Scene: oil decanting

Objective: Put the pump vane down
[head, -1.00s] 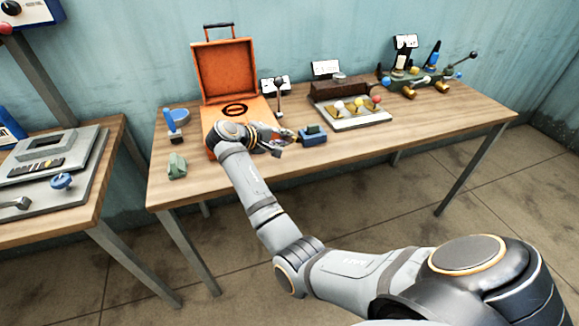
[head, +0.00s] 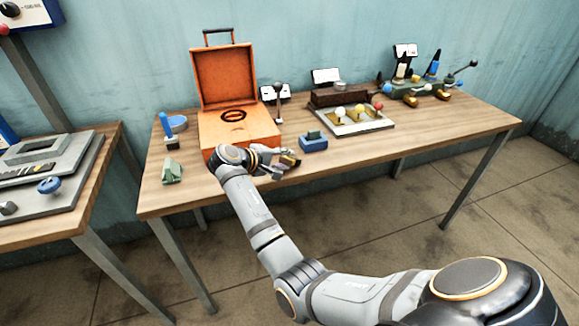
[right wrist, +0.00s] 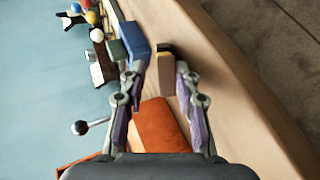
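A small tan block with a dark and yellow end, which may be the pump vane, is on the wooden table (head: 420,135) near its front edge. It shows at my right fingertips in the head view (head: 290,160) and just past them in the right wrist view (right wrist: 165,70). My right gripper (head: 279,166) is in front of the orange case (head: 238,133). In the right wrist view its fingers (right wrist: 161,78) are spread, with a clear gap between the block and the left-hand finger. The right-hand finger is close to the block; I cannot tell whether they touch. My left gripper is not in view.
A blue block (head: 313,144) lies just right of my gripper. A tray of coloured knobs (head: 352,126) stands farther right, and a pale green piece (head: 172,172) lies at the left. The table's front right is clear.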

